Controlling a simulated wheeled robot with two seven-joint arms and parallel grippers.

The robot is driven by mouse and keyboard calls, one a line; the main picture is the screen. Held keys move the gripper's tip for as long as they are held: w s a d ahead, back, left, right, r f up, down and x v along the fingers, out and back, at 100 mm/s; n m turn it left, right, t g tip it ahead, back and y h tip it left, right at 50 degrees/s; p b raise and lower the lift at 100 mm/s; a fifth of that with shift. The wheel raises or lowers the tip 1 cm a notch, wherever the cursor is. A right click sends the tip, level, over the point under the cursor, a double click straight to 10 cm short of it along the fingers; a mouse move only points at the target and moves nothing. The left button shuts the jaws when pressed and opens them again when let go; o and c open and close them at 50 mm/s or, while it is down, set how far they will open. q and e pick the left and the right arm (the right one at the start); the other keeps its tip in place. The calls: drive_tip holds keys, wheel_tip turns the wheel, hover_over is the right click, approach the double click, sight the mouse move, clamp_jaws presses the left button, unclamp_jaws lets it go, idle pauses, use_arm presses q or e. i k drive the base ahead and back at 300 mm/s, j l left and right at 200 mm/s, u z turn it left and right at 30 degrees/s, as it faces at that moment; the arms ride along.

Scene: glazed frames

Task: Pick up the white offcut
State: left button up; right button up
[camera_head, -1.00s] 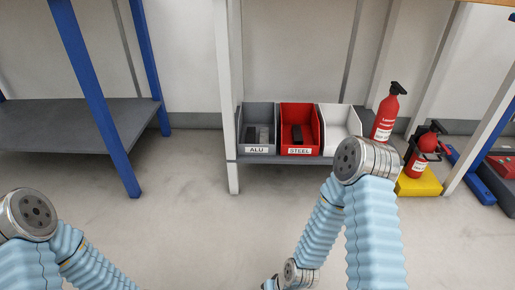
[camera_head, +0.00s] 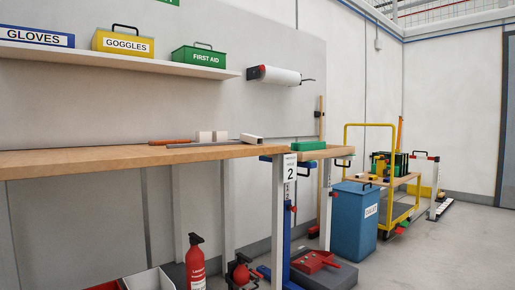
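On the wooden workbench (camera_head: 90,158), near its right end, two small whitish blocks (camera_head: 204,137) stand side by side. A white hollow-looking profile piece (camera_head: 252,139) lies just to their right. I cannot tell which of these is the white offcut. An orange-brown rod-like item (camera_head: 171,142) and a thin grey strip (camera_head: 205,144) lie next to them, the strip along the front edge. Neither of my grippers is in view, so their place relative to these pieces does not show.
A shelf (camera_head: 120,62) with labelled boxes hangs above the bench. A smaller bench (camera_head: 318,153) with a green block (camera_head: 309,146) adjoins at right. A red extinguisher (camera_head: 196,262), blue bin (camera_head: 354,220) and yellow trolley (camera_head: 400,212) stand on the floor. The bench's left part is bare.

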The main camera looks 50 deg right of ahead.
sight(253, 139)
drive_tip(key=z, duration=1.75)
